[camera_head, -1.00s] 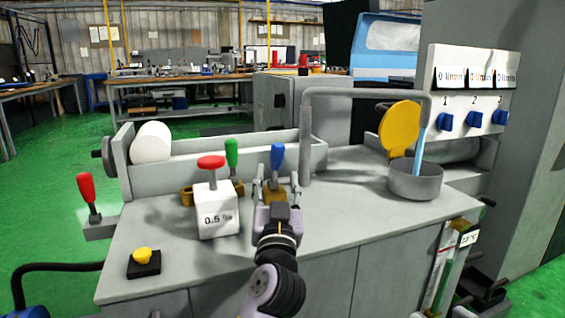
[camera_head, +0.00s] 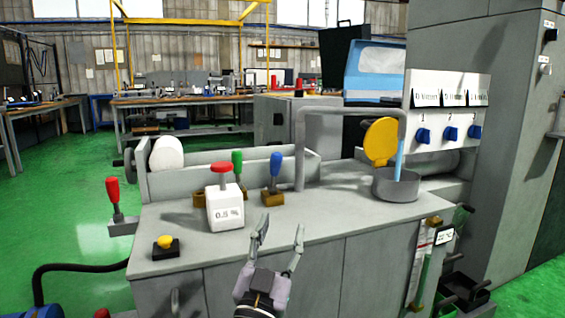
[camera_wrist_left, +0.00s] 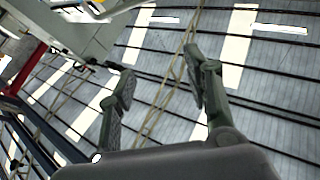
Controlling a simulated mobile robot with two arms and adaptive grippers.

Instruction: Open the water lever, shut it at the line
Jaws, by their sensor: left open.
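The blue-handled lever (camera_head: 276,163) stands near upright on a brass base on the grey counter, among red and green levers. A light-blue stream (camera_head: 399,160) runs from the bent grey pipe (camera_head: 350,112) into the round grey pot (camera_head: 397,188). An upright sight gauge (camera_head: 419,262) is on the counter's right front; any line on it is too small to read. My left gripper (camera_head: 280,232) is open and empty in front of the blue lever, apart from it, by the counter's front edge. In the left wrist view its open fingers (camera_wrist_left: 158,88) show against the ceiling.
A white block marked 0.5 % (camera_head: 226,208) with a red knob stands left of the blue lever. A yellow button (camera_head: 165,242) is at the counter's front left. A yellow disc (camera_head: 381,141) stands by the pot. The middle of the counter is clear.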

